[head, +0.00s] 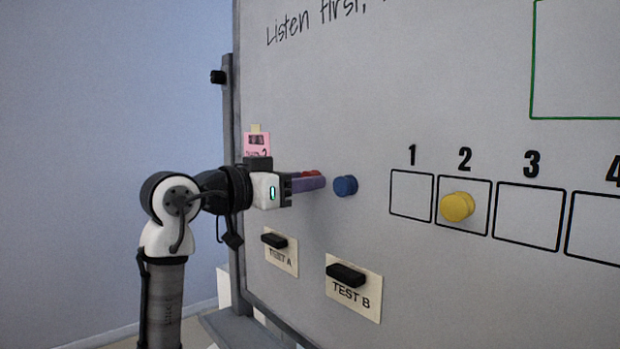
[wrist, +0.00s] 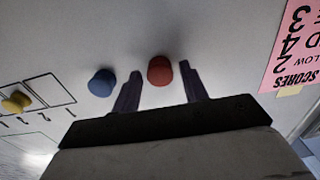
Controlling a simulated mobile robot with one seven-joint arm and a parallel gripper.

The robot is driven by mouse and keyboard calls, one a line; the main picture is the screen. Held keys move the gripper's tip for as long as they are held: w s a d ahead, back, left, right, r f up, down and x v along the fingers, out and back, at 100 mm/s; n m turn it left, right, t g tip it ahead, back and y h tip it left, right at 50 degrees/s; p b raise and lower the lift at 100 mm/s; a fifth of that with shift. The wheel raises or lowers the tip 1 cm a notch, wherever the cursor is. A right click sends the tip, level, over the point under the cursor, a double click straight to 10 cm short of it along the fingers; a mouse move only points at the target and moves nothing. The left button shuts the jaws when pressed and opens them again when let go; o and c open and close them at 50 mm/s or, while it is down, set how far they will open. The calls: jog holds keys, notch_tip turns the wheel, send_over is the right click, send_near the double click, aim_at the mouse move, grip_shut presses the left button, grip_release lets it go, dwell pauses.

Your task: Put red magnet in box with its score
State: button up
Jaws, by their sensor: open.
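The red magnet (wrist: 160,71) is on the whiteboard, between the two open fingers of my gripper (wrist: 160,69) in the wrist view, with a gap on each side. In the head view the red magnet (head: 311,173) shows only partly above my gripper (head: 315,182). A pink score note (wrist: 292,45) appears upside down and cut off: a line ending "LOW" has 2, one ending "D" has 4, another shows 3. The note (head: 257,144) hangs at the board's left edge. Box 1 (head: 411,174) and box 3 (head: 529,190) are empty; box 4 (head: 596,225) is cut off.
A blue magnet (head: 345,186) sits right of my gripper, close to the fingers. A yellow magnet (head: 458,206) is in box 2 (head: 474,184). Dark blocks labelled TEST A (head: 274,240) and TEST B (head: 346,275) stick out of the board below my gripper.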

jog(key=shift+c, duration=0.2)
jog(key=c, duration=0.7)
